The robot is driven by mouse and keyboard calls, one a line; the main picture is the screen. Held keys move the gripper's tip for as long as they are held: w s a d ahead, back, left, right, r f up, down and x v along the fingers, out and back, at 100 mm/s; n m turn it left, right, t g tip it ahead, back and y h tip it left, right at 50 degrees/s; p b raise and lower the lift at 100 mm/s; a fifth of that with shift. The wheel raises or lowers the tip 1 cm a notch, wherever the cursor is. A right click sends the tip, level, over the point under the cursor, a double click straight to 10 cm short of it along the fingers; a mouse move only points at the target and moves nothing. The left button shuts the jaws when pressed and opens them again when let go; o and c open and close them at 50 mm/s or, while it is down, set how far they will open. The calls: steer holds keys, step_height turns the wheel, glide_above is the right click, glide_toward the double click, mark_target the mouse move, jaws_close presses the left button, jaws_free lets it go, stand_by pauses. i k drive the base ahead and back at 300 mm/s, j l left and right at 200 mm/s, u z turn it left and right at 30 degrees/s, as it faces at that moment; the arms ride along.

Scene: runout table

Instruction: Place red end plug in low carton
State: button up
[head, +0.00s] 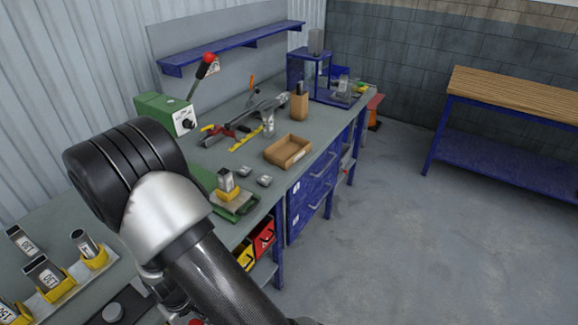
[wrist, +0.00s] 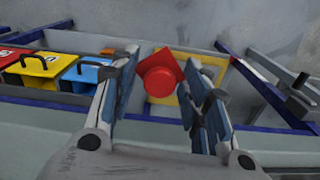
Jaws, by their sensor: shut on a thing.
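The red end plug (wrist: 160,78) is a square red plate with a round boss, seen in the wrist view. My gripper (wrist: 162,82) is shut on it, with one finger on each side. In the head view my arm hides most of the gripper, and I cannot make out the plug clearly there. The low carton (head: 277,156) is a shallow, open brown box on the bench top, near its front edge. It looks empty and is out of the wrist view.
A yellow area (wrist: 155,110) lies behind the plug, beside coloured bins (wrist: 40,65). On the bench (head: 226,153), a green fixture (head: 236,207) with an upright tube stands nearer than the carton. Tools and a brown holder (head: 299,106) stand beyond it. Labelled tubes (head: 44,272) stand at lower left.

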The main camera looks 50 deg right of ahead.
mark_target(288, 154)
steer(key=l+z, duration=0.15)
steer(key=l, duration=0.35)
steer(key=i+l+z, duration=0.2)
steer(key=l, duration=0.3)
steer(key=l+z, duration=0.15)
steer(key=l, duration=0.4)
